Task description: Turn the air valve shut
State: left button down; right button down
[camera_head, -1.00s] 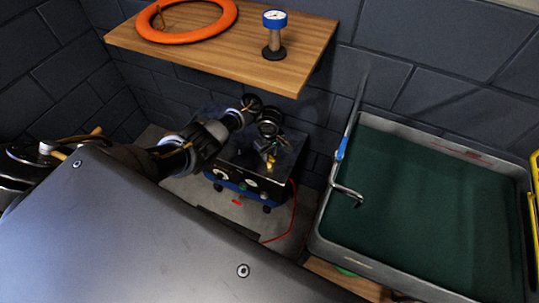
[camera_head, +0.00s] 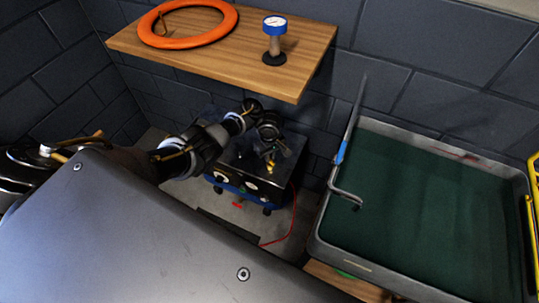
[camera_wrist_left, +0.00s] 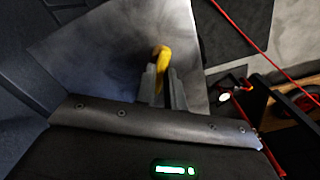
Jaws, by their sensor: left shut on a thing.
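The air valve's yellow handle (camera_wrist_left: 161,56) stands over the dark metal top of the blue box in the left wrist view. It shows as a small yellow spot (camera_head: 270,167) in the head view. My left gripper (camera_wrist_left: 162,84) is shut on the yellow handle, with one finger on each side of it. In the head view the left gripper (camera_head: 269,152) comes down from above onto the box top. The wrist and fingers hide much of the valve, and its exact angle is hard to tell. My right gripper is not in view.
The blue box (camera_head: 240,186) with dials stands on the floor under a wooden shelf (camera_head: 235,57). The shelf holds an orange ring (camera_head: 189,43) and a blue-topped gauge (camera_head: 274,25). A red cable (camera_head: 293,215) runs at right, beside a green-bottomed tray (camera_head: 522,255).

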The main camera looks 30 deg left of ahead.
pick_arm(q)
jog(key=shift+s+r+m+p, duration=0.1)
jog(key=shift+r+m+p, duration=0.05)
jog(key=shift+m+p, duration=0.95)
jog(key=m+p, duration=0.1)
jog(key=m, duration=0.2)
jog(key=shift+m+p, duration=0.3)
jog(key=shift+m, duration=0.9)
jog(key=shift+f+m, duration=0.2)
jog(key=shift+m, duration=1.3)
jog(key=c, duration=1.5)
grip_release()
